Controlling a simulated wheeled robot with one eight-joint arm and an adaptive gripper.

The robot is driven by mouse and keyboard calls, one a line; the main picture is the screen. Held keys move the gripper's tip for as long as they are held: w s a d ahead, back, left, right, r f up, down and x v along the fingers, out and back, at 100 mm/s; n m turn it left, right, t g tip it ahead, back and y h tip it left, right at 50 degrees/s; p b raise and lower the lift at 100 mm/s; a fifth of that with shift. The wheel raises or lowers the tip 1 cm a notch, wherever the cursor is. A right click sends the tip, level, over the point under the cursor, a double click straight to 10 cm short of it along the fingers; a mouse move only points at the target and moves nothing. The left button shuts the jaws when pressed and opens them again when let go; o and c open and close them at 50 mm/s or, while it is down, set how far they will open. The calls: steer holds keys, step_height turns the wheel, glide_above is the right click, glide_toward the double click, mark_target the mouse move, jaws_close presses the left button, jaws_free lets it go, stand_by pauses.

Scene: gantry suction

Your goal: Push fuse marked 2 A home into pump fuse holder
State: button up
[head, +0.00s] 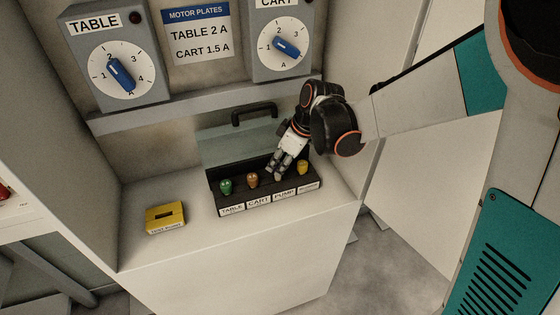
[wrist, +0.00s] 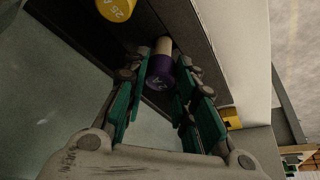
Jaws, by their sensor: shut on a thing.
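My gripper (head: 276,170) reaches down to the pump position of the black fuse block, between the orange and yellow fuses. In the wrist view my gripper (wrist: 163,72) is shut on a purple-capped fuse (wrist: 158,79); the mark on its cap is too blurred to read surely. A length of its cream body (wrist: 164,45) shows beyond the cap, towards the dark block. I cannot tell whether its tip is inside the pump holder. The PUMP label (head: 284,194) is on the block's front. In the head view my fingers hide the fuse.
A green fuse (head: 225,186) stands at TABLE, an orange fuse (head: 252,179) at CART and a yellow fuse (head: 303,167) at the right end. A raised clear cover (head: 232,146) stands behind. A yellow slotted box (head: 165,217) sits left. Two dials hang above.

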steer(key=shift+f+b, duration=0.8)
steer(key=shift+f, duration=0.35)
steer(key=o, duration=1.1)
steer(key=shift+o, duration=0.2)
steer(key=v, duration=1.2)
steer(key=shift+s, duration=0.15)
steer(key=s+d+m+t+h, duration=0.2)
steer(key=s+d+m, duration=0.4)
steer(key=s, duration=0.3)
steer(key=s+d+r+m+t+h, duration=0.1)
steer(key=s+d+m+t+h, duration=0.1)
steer(key=s+d+m, duration=0.4)
steer(key=s+t, duration=0.1)
steer(key=s, duration=0.2)
steer(key=shift+r, duration=0.2)
